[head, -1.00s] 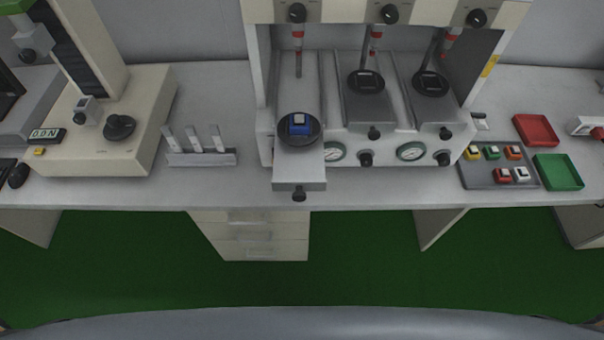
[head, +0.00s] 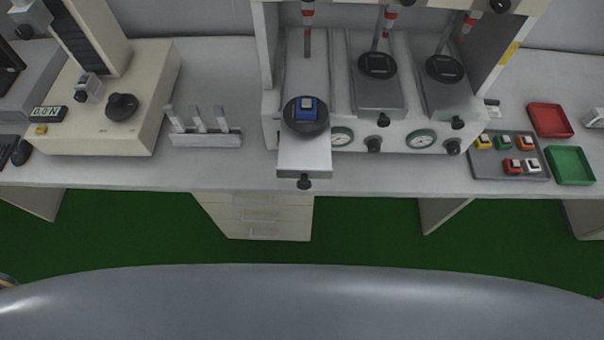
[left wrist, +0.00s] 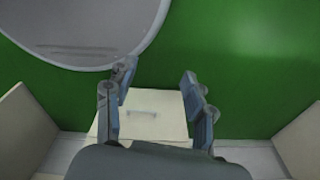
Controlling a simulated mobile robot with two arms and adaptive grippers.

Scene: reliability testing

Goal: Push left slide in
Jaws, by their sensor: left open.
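The left slide (head: 304,157) of the white three-station machine (head: 270,118) sticks out past the front of the machine, over the bench's front edge. It has a black knob (head: 304,182) at its front end. A round black holder (head: 306,117) on it carries a blue block (head: 308,108). The middle slide (head: 378,95) and the right slide (head: 447,100) sit back inside the machine. In the left wrist view my left gripper (left wrist: 155,108) is open and empty, above the green floor and a drawer unit. My right gripper is not in view.
A beige test stand (head: 110,125) and a small rack (head: 205,138) stand left of the machine. At right are a grey tray (head: 482,166) with several coloured blocks, a red tray (head: 550,121) and a green tray (head: 584,166). The floor (head: 365,225) before the bench is clear.

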